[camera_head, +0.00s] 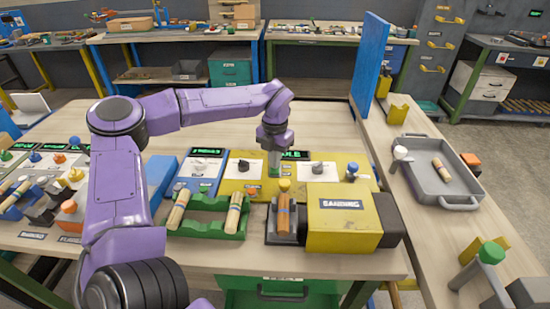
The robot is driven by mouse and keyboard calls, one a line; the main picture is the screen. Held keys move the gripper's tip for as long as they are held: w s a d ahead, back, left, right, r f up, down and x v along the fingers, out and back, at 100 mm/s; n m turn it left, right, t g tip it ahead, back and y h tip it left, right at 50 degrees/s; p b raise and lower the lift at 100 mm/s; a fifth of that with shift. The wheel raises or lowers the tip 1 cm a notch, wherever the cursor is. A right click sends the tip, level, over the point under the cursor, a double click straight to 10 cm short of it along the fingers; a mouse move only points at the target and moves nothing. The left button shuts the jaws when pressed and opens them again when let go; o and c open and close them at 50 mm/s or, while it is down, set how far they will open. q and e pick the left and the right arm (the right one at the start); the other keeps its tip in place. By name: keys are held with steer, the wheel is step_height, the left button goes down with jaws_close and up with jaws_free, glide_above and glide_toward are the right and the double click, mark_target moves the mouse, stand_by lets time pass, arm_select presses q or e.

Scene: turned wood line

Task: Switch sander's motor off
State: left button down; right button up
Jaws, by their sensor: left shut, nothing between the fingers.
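The sander is a yellow box labelled SANDING (343,222) with dark ends, at the front of the bench. A wooden piece with an orange band (284,214) stands at its left side. Behind it lies a yellow control panel (232,187) with dark knobs on white plates (243,165) (318,168), and a small yellow knob (284,185). My left gripper (274,173) is shut and empty, pointing down over the panel between the two plates. A green part shows at its tip; I cannot tell whether they touch. My right gripper is not in view.
A green rack (208,226) holding turned wood pieces stands left of the sander. A blue panel (202,184) with another knob lies behind the rack. A blue upright board (370,65) stands at the back right. A grey tray (420,172) sits on the right-hand table.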

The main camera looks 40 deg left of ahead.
arm_select(q)
step_height(320, 180, up, 6)
steer(key=p, duration=0.4)
steer(key=shift+s+f, duration=0.1)
stand_by(0.4)
